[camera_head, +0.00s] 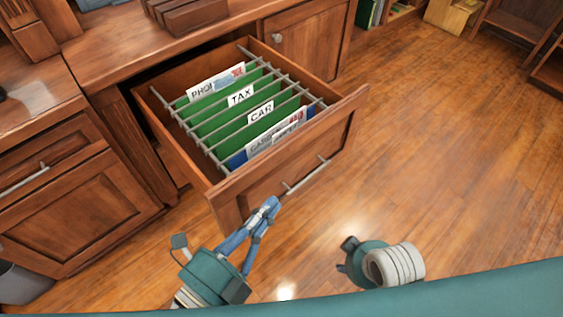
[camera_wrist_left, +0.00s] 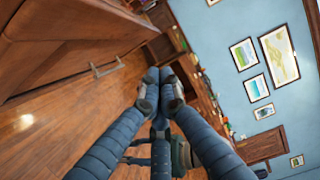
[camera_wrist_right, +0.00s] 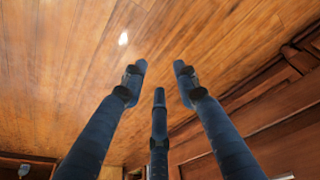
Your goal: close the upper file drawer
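The upper file drawer (camera_head: 335,135) is wooden and stands pulled far out of the cabinet. Hanging files with green dividers (camera_head: 220,125) and paper labels fill it. A metal bar handle (camera_head: 306,174) is on its front. My right gripper (camera_wrist_right: 160,66) is open and empty over the floor.
A closed cabinet door (camera_head: 305,40) is behind the drawer's right side. A desk (camera_head: 110,45) is above, and a lower cabinet with a handle (camera_head: 25,178) is at left. A bin (camera_head: 22,283) stands at lower left. The wooden floor (camera_head: 440,150) to the right is clear.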

